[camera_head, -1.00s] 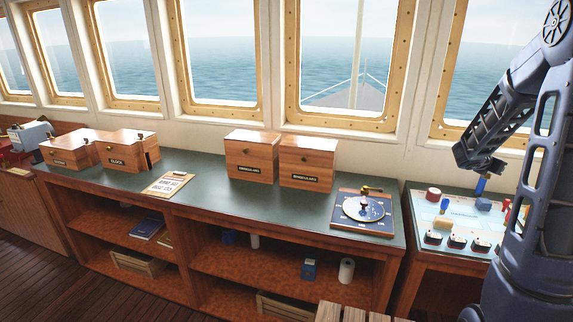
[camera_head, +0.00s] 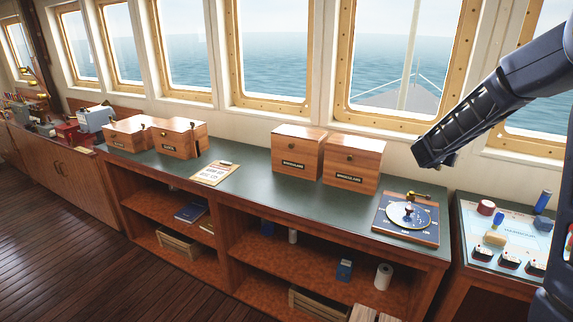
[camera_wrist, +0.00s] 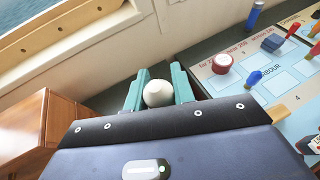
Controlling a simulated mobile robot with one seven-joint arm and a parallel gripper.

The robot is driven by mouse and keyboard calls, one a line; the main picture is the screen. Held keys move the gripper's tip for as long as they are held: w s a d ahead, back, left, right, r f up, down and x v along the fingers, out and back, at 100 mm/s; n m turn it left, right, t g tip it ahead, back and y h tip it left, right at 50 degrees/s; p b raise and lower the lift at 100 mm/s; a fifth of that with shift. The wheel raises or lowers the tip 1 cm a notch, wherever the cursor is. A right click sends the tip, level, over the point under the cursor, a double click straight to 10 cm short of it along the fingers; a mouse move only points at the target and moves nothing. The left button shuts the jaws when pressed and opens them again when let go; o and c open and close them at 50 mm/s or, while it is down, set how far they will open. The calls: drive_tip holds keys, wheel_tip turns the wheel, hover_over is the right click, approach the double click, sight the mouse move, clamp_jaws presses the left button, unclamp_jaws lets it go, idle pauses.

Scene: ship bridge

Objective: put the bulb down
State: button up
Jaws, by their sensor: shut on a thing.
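The bulb is a white rounded thing (camera_wrist: 158,94) held between the two teal fingers of my gripper (camera_wrist: 157,80) in the wrist view. Its lower part is hidden behind the wrist housing. In the head view my gripper (camera_head: 447,162) hangs above the back right of the green-topped counter (camera_head: 256,182), behind the blue dial board and right of the wooden boxes. I cannot make out the bulb in the head view.
Two wooden boxes (camera_head: 352,164) stand left of my gripper; the blue board with a round dial (camera_head: 410,218) lies at the counter's right end. A clipboard (camera_head: 214,173) lies further left. A panel with knobs and markers (camera_head: 510,235) is at right. Counter between clipboard and boxes is clear.

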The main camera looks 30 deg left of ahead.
drive_tip(key=s+a+n+y, duration=0.2)
drive_tip(key=s+a, duration=0.3)
drive_tip(key=a, duration=0.5)
drive_tip(key=s+a+n+y, duration=0.2)
drive_tip(key=s+a, duration=0.3)
drive_tip(key=a, duration=0.5)
drive_tip(key=s+a+n+y, duration=0.15)
drive_tip(key=s+a, duration=0.35)
drive_tip(key=a, duration=0.5)
drive_tip(key=shift+t+y, duration=0.3)
drive_tip(key=shift+y, duration=0.05)
drive_tip(key=f, duration=2)
drive_tip(key=shift+s+d+f, duration=0.15)
drive_tip(key=shift+s+d, duration=0.05)
drive_tip(key=shift+d, duration=0.1)
drive_tip(key=shift+f, duration=0.15)
drive_tip(key=o, duration=1)
drive_tip(key=shift+c, duration=0.2)
drive_tip(key=v, duration=1.2)
